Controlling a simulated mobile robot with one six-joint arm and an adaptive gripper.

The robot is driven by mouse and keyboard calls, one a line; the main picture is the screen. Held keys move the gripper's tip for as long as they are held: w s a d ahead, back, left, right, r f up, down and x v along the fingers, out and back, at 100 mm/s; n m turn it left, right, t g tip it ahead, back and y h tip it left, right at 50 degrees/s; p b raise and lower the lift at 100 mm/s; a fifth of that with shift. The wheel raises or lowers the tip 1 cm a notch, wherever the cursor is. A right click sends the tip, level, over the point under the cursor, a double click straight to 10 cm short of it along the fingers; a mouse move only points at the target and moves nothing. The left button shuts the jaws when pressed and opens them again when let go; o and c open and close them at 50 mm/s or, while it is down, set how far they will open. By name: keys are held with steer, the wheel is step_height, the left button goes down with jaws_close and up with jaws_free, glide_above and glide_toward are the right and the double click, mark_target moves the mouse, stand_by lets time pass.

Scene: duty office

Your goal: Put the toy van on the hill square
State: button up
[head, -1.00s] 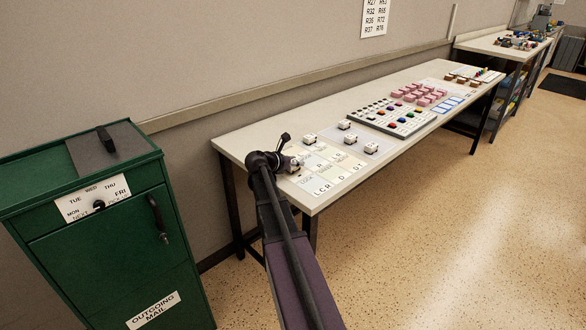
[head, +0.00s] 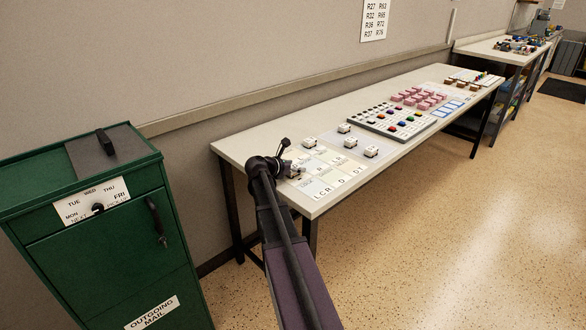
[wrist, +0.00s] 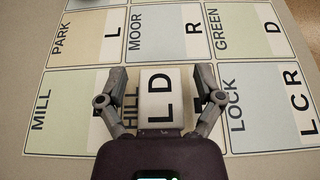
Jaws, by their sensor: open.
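A white toy van (wrist: 159,92) with the letters L D on top stands within the hill square (wrist: 131,108), between mill and lock in the wrist view. My gripper (wrist: 160,80) is open, with one finger on each side of the van and a visible gap on both sides. In the head view my gripper (head: 284,168) is low over the near left part of the lettered board (head: 342,183); the van there is small and partly hidden by the gripper.
Beyond are a grey tray of coloured pieces (head: 380,125) and pink blocks (head: 418,97). A green mail cabinet (head: 100,240) stands at the left.

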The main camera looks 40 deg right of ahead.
steer(key=shift+r, duration=0.15)
steer(key=shift+a+r+p, duration=0.1)
steer(key=shift+a+p, duration=0.05)
steer(key=shift+p, duration=0.15)
steer(key=p+v, duration=0.4)
steer(key=v, duration=0.7)
steer(key=shift+a+r, duration=0.15)
steer(key=shift+a, duration=0.15)
steer(key=s+a+f+m+y, duration=0.4)
steer(key=s+a+m, duration=0.1)
steer(key=a, duration=0.6)
steer(key=s+a+f+m+y, duration=0.3)
steer(key=s+a+m+y, duration=0.2)
steer(key=a, duration=0.6)
steer(key=s+a+f+m+g+y, duration=0.1)
steer(key=s+a+f+m+y, duration=0.3)
steer(key=a, duration=0.7)
steer(key=s+m, duration=0.2)
steer(key=m, duration=0.2)
steer(key=shift+a+f+m+y, duration=0.25)
steer(key=shift+f+m+y, duration=0.05)
steer(key=shift+m, duration=0.1)
